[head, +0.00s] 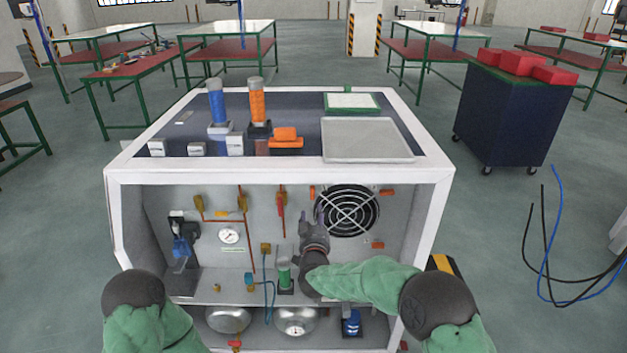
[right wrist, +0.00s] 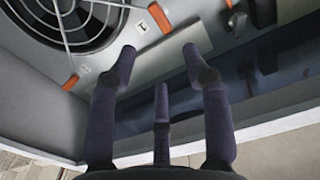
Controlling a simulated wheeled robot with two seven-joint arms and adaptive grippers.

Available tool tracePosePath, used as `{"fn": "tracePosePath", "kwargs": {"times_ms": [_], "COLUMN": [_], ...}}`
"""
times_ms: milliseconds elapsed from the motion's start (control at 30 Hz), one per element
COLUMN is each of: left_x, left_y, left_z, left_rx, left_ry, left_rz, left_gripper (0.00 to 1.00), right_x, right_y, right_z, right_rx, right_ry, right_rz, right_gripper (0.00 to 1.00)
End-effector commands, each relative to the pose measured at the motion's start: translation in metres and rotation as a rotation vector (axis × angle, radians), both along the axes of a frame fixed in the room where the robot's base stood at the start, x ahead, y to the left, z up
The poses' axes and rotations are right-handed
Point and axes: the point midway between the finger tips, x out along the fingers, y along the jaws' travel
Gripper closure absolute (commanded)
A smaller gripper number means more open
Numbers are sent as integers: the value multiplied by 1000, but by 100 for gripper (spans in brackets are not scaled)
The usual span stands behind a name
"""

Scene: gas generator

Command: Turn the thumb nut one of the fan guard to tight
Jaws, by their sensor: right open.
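The fan guard (head: 347,211) is a wire grille over the black round fan on the generator's back panel. Thumb nut one (head: 312,191) is a small orange tab at the fan's upper left. In the right wrist view this nut (right wrist: 160,18) sits beside a label with a "1". My right gripper (head: 318,220) is raised in front of the panel, just below nut one. In the wrist view its dark fingers (right wrist: 160,60) are spread and empty, with the nut beyond their tips, apart from them. My left gripper is out of view; only part of that arm shows.
Another orange nut (right wrist: 71,82) sits beside a "2" label in the wrist view. Orange and red valve handles (head: 281,200) and a gauge (head: 229,236) lie left of my right gripper. The white frame (head: 440,200) bounds the opening on the right.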

Motion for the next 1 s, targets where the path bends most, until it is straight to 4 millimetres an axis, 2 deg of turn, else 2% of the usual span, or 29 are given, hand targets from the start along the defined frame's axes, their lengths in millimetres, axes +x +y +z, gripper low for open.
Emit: {"fn": "tracePosePath", "kwargs": {"times_ms": [67,167,267,400,467,500,567,700,833,1000], "left_x": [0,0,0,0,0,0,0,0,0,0], "left_y": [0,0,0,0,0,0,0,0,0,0], "left_z": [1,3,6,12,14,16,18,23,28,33], "left_rx": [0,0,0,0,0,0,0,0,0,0], "left_ry": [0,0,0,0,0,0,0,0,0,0], "left_rz": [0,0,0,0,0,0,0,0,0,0], "left_gripper": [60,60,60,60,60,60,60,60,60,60], "right_x": [-1,-5,-19,-58,-80,-96,-123,-196,-273,-369], "right_y": [-2,-8,-21,-41,-49,-55,-63,-78,-88,-93], "right_z": [-7,-34,-83,-163,-195,-215,-242,-296,-331,-351], "right_rx": [0,1,10,43,63,78,103,172,244,339], "right_ry": [15,80,199,417,512,576,671,898,1110,1354], "right_rz": [3,19,47,88,102,110,118,130,134,127], "right_gripper": [51,51,51,51,51,51,51,51,51,51]}}
